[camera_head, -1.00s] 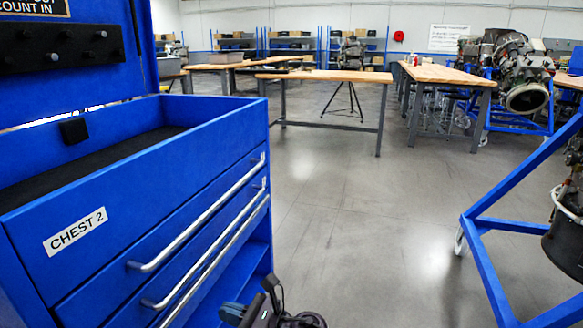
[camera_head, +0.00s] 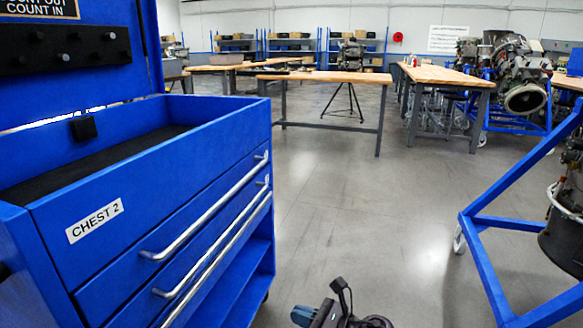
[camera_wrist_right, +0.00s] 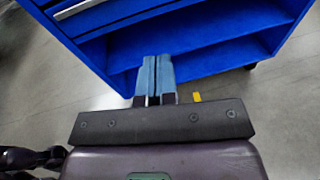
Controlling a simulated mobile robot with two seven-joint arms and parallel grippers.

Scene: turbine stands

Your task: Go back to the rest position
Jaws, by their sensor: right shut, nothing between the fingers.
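My right gripper (camera_head: 303,315) shows at the bottom edge of the head view, in front of the blue tool chest. In the right wrist view its two blue-grey fingers (camera_wrist_right: 155,80) are together with nothing between them, over the chest's open lower shelf. The blue chest (camera_head: 190,190), labelled CHEST 2, fills the left of the head view; its visible drawers are shut. My left gripper is not in the head view.
A blue turbine stand (camera_head: 490,270) with a dark engine part stands at the right. Wooden tables (camera_head: 325,76) and a turbine (camera_head: 522,75) are further back. The grey floor (camera_head: 350,200) between chest and stand is clear.

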